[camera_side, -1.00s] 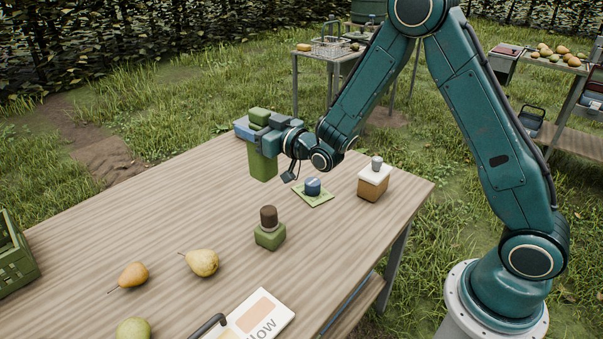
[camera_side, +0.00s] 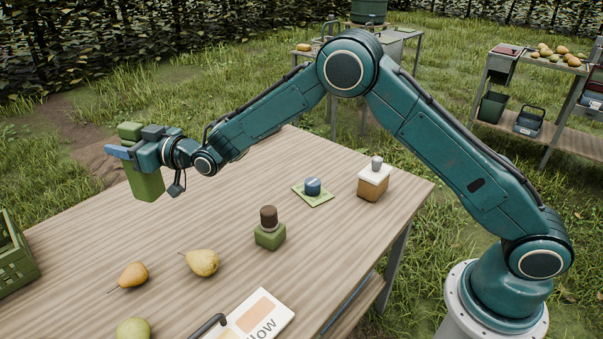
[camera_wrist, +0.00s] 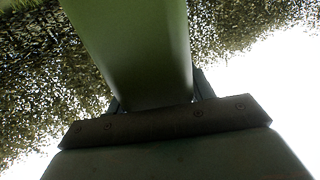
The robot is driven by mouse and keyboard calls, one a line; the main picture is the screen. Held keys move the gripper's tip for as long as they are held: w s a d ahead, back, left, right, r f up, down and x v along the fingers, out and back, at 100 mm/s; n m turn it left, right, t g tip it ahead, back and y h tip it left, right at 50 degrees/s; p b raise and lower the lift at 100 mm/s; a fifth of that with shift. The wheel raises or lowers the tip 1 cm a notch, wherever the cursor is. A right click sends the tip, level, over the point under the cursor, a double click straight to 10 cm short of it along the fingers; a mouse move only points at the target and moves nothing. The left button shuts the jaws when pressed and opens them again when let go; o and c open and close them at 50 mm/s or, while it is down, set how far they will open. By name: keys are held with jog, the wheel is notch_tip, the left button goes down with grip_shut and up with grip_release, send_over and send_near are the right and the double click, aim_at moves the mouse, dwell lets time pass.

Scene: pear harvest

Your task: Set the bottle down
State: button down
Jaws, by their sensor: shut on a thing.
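The green bottle (camera_side: 147,185) is held upright by my gripper (camera_side: 124,150) at the left of the side view. The gripper is shut on it near its top, with the green cap (camera_side: 130,131) above the jaws. The bottle looks to be in the air near the table's far left edge; the exact height of its base cannot be told. In the wrist view the bottle's green body (camera_wrist: 135,50) fills the upper middle, between the jaws.
The wooden table (camera_side: 120,250) carries two pears (camera_side: 203,263) and (camera_side: 133,275), a third pear (camera_side: 134,329), a brown-topped green block (camera_side: 270,235), a blue item on a green mat (camera_side: 313,197), a white-lidded box (camera_side: 374,182), a sign (camera_side: 262,318). A green crate (camera_side: 14,262) stands left.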

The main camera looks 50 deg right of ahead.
jog(key=s+a+r+n+g+y, duration=0.1)
jog(key=a+r+n+g+y, duration=0.1)
jog(key=a, duration=1.1)
jog(key=s+a+r+n+g+y, duration=0.1)
jog(key=s+a+r+n+y, duration=0.1)
jog(key=a, duration=1.1)
jog(key=shift+s+a+r+n+g+y, duration=0.25)
jog(key=shift+n+g+y, duration=0.15)
jog(key=shift+y, duration=0.5)
jog(key=shift+f, duration=0.15)
notch_tip(320, 180, down, 16)
jog(key=shift+r, duration=0.2)
jog(key=shift+f, duration=2.3)
jog(key=c, duration=0.6)
grip_release()
jog(key=shift+f, duration=0.1)
